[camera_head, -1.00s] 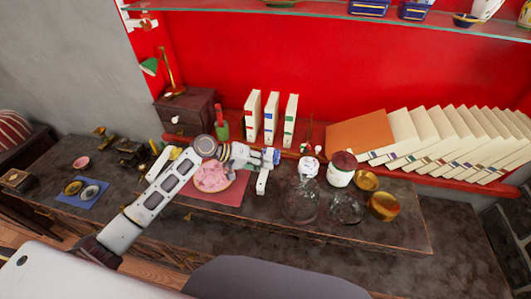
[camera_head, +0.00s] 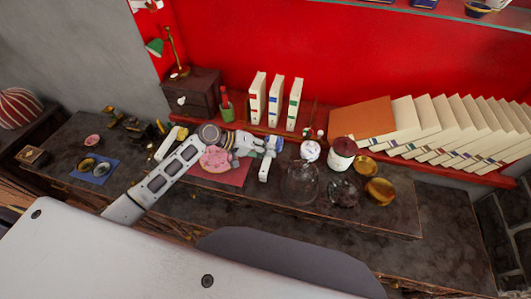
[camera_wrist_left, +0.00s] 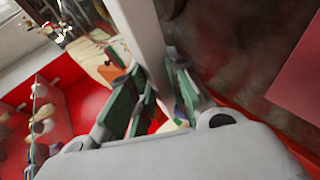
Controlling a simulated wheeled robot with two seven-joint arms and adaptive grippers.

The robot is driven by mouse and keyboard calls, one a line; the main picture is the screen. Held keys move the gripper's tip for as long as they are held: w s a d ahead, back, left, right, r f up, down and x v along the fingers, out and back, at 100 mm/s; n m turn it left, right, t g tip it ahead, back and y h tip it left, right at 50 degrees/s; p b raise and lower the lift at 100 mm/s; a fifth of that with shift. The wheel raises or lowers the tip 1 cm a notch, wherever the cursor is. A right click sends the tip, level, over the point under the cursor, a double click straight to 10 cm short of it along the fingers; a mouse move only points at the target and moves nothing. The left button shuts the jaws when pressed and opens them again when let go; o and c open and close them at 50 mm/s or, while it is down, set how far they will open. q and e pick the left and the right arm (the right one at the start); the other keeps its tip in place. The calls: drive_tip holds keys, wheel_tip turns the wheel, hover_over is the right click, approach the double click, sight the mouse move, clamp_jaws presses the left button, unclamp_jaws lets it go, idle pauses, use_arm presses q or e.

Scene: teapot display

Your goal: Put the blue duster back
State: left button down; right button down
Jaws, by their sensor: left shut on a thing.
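My left gripper (camera_head: 259,148) is over the dark desk, just right of the pink round thing on the red mat. It is shut on a pale, flat-sided piece with a blue part (camera_head: 272,143), which I take for the blue duster. In the left wrist view the gripper's green-padded fingers (camera_wrist_left: 158,98) press on both sides of a pale grey-white bar (camera_wrist_left: 146,32), which runs up out of the picture. The duster's full shape is partly hidden by the fingers. My right gripper is not in view.
White binders (camera_head: 275,101) and a green cup (camera_head: 227,112) stand behind the gripper. A red-lidded jar (camera_head: 341,158), clear glass vessels (camera_head: 301,184) and brass bowls (camera_head: 379,191) stand close on its right. Leaning books (camera_head: 440,128) line the back right. The desk's front right is bare.

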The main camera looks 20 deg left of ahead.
sight(267, 157)
use_arm(q)
drive_tip(key=shift+w+d+r, duration=0.1)
drive_tip(key=shift+w+r, duration=0.15)
drive_tip(key=shift+w, duration=0.2)
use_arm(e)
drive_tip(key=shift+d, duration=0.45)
use_arm(q)
drive_tip(key=shift+f, duration=0.1)
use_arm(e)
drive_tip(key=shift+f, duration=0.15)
